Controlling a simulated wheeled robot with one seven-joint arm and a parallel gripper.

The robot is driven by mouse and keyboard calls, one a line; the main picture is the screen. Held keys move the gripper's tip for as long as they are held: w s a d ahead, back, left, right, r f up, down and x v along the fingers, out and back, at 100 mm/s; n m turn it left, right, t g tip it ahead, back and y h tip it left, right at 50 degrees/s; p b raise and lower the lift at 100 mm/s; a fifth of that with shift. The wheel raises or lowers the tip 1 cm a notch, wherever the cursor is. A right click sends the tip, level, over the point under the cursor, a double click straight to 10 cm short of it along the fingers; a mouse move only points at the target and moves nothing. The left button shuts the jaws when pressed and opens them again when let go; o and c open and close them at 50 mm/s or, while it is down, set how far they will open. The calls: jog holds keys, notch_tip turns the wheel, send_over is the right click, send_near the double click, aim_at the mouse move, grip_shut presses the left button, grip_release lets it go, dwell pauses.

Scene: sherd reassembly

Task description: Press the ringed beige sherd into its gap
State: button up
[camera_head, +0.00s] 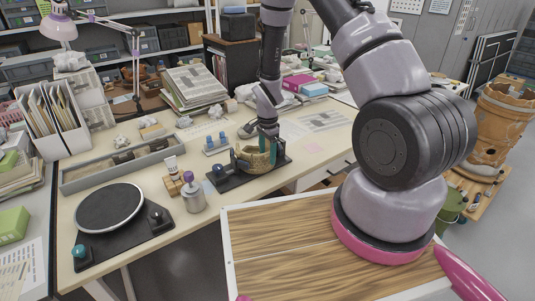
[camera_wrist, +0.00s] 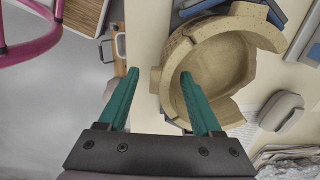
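A beige, partly rebuilt bowl (camera_wrist: 226,66) fills the upper middle of the wrist view, with an uneven rim and an opening on its lower right side. It also shows in the head view (camera_head: 257,160), on a dark stand (camera_head: 226,181). My gripper (camera_wrist: 153,72) has its two teal fingers wide apart. The right finger overlaps the bowl's near wall in the picture; the left finger is over the gap beside the table. A small beige lug (camera_wrist: 155,80) shows between the fingers, touching neither visibly. I cannot tell which piece is the ringed sherd.
A turntable (camera_head: 109,207), a purple-capped bottle (camera_head: 193,193) and a small tube (camera_head: 172,167) stand to the left. A long grey tray (camera_head: 118,165) lies behind them. Blue-topped supports (camera_head: 216,143) stand beside the bowl. Papers (camera_head: 318,120) lie to its right.

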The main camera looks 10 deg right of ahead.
notch_tip(320, 180, up, 11)
dwell(0.7)
jog(key=shift+f, duration=0.1)
notch_tip(320, 180, up, 14)
jog(key=n+t, duration=0.2)
send_over(268, 154)
jog(key=s+d, duration=0.1)
jog(key=d, duration=0.1)
jog(key=s+d+r+n+t+y, duration=0.15)
jog(key=s+r, duration=0.35)
jog(key=r, duration=0.6)
jog(key=s+d+r+n+t, duration=0.3)
jog(key=s+r+n, duration=0.3)
jog(key=s+r, duration=0.6)
jog(key=s, duration=0.4)
jog(key=shift+t+y, duration=0.25)
